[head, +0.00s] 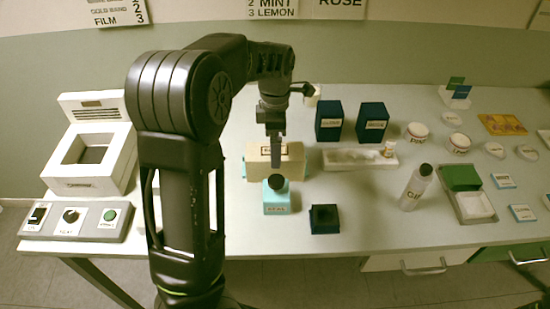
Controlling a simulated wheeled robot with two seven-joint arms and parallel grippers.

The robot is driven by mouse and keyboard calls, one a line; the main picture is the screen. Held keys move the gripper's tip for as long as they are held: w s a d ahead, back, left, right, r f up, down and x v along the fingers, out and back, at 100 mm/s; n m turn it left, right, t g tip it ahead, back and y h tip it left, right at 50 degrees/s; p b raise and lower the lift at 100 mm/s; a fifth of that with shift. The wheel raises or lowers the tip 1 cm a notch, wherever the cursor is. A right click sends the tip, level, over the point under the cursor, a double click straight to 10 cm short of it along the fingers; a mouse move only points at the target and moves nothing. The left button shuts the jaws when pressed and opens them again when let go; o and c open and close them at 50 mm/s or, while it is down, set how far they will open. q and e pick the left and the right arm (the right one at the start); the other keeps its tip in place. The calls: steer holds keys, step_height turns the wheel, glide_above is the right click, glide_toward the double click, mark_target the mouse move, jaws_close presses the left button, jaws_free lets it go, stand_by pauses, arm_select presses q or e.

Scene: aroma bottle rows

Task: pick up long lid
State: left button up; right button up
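My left gripper (277,160) points straight down over a cream, long block-like piece (293,166) with a small dark-framed label. Its fingers show edge-on in front of that piece, so I cannot tell their gap or any contact. Nothing in view is marked as the long lid; the cream piece is long, but I cannot tell if it is the lid. My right gripper is not in view.
Two dark-blue boxes (372,122) stand behind a white tray (345,160). A green-and-white tray (478,207) and small labelled pieces lie further right. A white machine (93,158) and button panel (75,222) stand left.

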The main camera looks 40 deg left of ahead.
arm_select(q)
step_height(320, 180, down, 4)
steer(key=shift+r, duration=0.25)
steer(key=shift+c, duration=0.4)
steer(key=c, duration=1.4)
steer(key=shift+w+r, duration=0.1)
step_height(320, 180, up, 10)
steer(key=shift+f+b, duration=0.1)
steer(key=shift+b, duration=0.2)
